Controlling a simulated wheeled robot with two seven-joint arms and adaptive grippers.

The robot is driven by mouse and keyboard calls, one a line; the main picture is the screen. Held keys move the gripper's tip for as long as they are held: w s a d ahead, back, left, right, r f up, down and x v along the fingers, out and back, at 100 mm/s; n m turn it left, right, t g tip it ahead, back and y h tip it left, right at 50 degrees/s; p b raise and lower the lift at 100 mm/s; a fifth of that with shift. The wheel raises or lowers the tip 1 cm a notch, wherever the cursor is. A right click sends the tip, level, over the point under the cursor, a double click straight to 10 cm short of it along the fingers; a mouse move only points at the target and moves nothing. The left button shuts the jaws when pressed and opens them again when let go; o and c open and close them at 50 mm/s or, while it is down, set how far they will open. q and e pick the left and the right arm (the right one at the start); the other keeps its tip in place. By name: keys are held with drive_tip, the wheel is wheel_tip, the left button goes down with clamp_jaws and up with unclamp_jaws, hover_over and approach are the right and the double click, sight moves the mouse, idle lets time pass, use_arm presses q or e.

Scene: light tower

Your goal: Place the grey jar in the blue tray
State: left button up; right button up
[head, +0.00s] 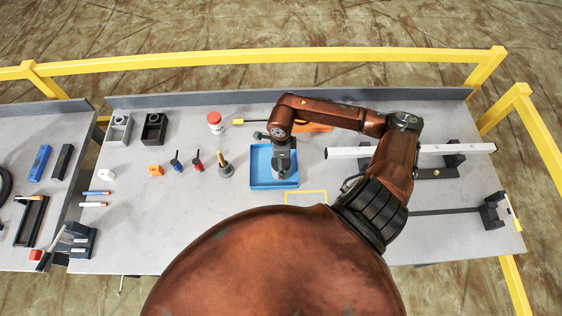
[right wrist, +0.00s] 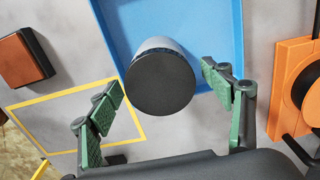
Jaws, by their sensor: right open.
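The grey jar (right wrist: 162,84) shows in the right wrist view with its dark round top facing the camera and a sliver of lighter side beyond it. It appears upright, with its lower part over the floor of the blue tray (right wrist: 222,25); its base contact is hidden. My right gripper (right wrist: 163,81) is open, with one green finger on each side of the jar and visible gaps to it. In the head view the right gripper (head: 284,168) is over the blue tray (head: 259,178), and I cannot make out the jar clearly beneath it. My left gripper is not in view.
A yellow square outline (head: 306,192) lies just in front of the tray. An orange object (head: 313,127) is behind it. A wooden-handled tool (head: 225,165) stands close to the tray's left. A white bar (head: 345,152) on dark supports is to the right.

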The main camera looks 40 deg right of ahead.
drive_tip(key=shift+r, duration=0.2)
wheel_tip(320, 180, up, 12)
drive_tip(key=b, duration=0.2)
drive_tip(key=shift+f, duration=0.1)
idle(0.5)
